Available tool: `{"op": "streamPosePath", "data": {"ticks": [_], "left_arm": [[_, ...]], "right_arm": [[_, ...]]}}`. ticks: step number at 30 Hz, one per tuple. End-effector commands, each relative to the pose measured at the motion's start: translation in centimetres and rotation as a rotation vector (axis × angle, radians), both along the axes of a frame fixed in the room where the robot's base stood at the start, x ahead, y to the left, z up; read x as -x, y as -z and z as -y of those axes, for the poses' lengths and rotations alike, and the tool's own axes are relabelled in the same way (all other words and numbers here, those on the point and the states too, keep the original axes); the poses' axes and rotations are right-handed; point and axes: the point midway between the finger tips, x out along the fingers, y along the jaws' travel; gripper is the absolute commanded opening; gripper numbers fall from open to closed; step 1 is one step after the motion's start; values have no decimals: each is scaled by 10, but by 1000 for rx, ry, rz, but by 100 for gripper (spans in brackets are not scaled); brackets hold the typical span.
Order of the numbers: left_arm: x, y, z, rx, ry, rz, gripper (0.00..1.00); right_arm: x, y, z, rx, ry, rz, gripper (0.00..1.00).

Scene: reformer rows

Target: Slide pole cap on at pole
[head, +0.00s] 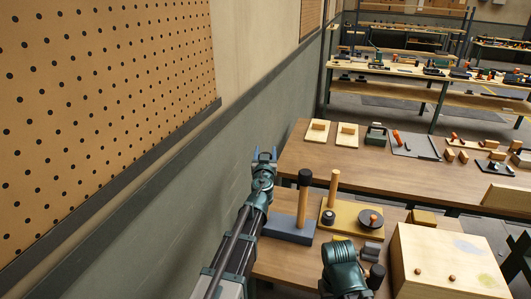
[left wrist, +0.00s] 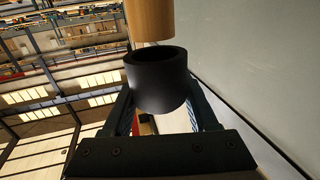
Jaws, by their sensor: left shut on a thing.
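The pole cap (left wrist: 158,82) is a black hollow cylinder. In the left wrist view it sits between the fingers of my left gripper (left wrist: 160,115), shut on it, with its open rim showing. The end of a light wooden pole (left wrist: 152,18) is close by the rim; I cannot tell whether they touch. In the head view my left gripper (head: 264,153) is near the wall, left of the poles; the held cap is not clear there. One wooden pole (head: 303,208) on a blue-grey base has a black top. A bare wooden pole (head: 333,188) stands to its right.
The bare pole's yellow board (head: 345,215) also carries a round dark disc (head: 370,219) with an orange knob. A wooden box (head: 445,265) stands at the right. The longer bench behind (head: 340,160) holds several boards and blocks. The wall (head: 190,200) is close on the left.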

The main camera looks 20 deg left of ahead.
Motion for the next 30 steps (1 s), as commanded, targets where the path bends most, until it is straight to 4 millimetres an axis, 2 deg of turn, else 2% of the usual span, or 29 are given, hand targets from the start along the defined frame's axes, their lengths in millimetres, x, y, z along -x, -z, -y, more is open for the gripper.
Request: {"op": "streamPosePath", "data": {"ticks": [14, 30], "left_arm": [[0, 1, 0, 0, 0, 0, 5], [0, 14, 0, 0, 0, 0, 5]], "right_arm": [[0, 1, 0, 0, 0, 0, 50], [0, 14, 0, 0, 0, 0, 50]]}}
